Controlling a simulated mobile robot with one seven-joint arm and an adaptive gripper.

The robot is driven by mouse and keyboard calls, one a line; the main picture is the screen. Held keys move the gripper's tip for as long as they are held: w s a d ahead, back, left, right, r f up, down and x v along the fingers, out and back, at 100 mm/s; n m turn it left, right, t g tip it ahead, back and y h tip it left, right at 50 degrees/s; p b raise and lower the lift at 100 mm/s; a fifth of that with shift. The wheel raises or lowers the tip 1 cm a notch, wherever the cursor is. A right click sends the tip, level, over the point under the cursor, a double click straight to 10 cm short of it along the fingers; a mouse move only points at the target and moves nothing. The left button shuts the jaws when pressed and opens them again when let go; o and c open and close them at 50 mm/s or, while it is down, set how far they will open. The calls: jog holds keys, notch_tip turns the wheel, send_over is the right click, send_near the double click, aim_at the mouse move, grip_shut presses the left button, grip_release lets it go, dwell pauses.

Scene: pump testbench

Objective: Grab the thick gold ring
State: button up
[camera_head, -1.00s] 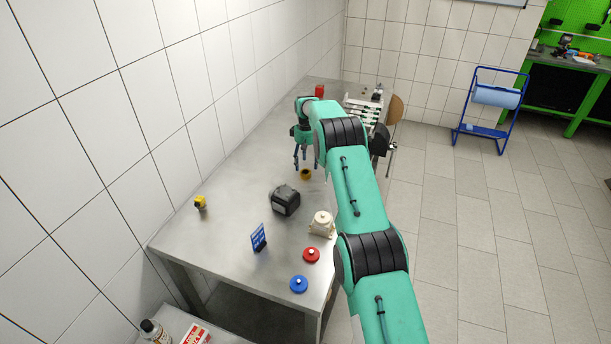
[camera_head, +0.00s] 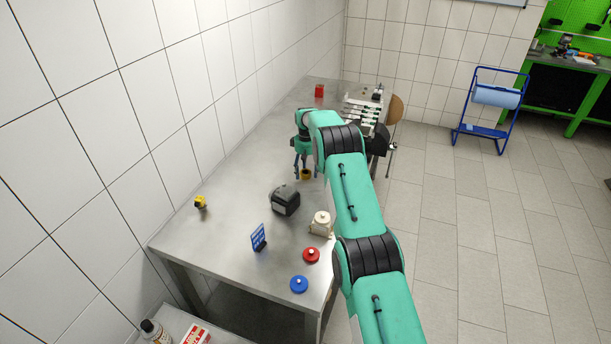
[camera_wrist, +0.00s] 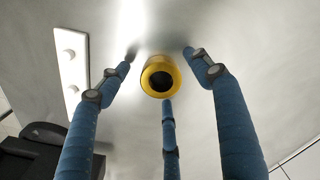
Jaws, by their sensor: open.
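The thick gold ring (camera_wrist: 148,69) sits on the grey metal table (camera_head: 190,237); its dark round opening faces the wrist camera. It also shows in the head view (camera_head: 306,175). My gripper (camera_head: 306,172) is open with its blue fingers pointing down around the ring. In the wrist view my gripper (camera_wrist: 163,72) has one finger to the left of the ring, one to the right and one below it. Gaps show between the ring and the left and right fingers. I cannot tell if the lower finger touches it.
A dark grey device (camera_head: 285,200) stands close in front of the ring. A white strip (camera_wrist: 71,65) lies left in the wrist view.

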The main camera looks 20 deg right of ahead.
aim_at(306, 172)
jog(key=c, duration=1.3)
jog(key=shift+r, duration=0.1)
notch_tip(306, 172, up, 10)
jog(key=shift+f, duration=0.1)
dwell(0.5)
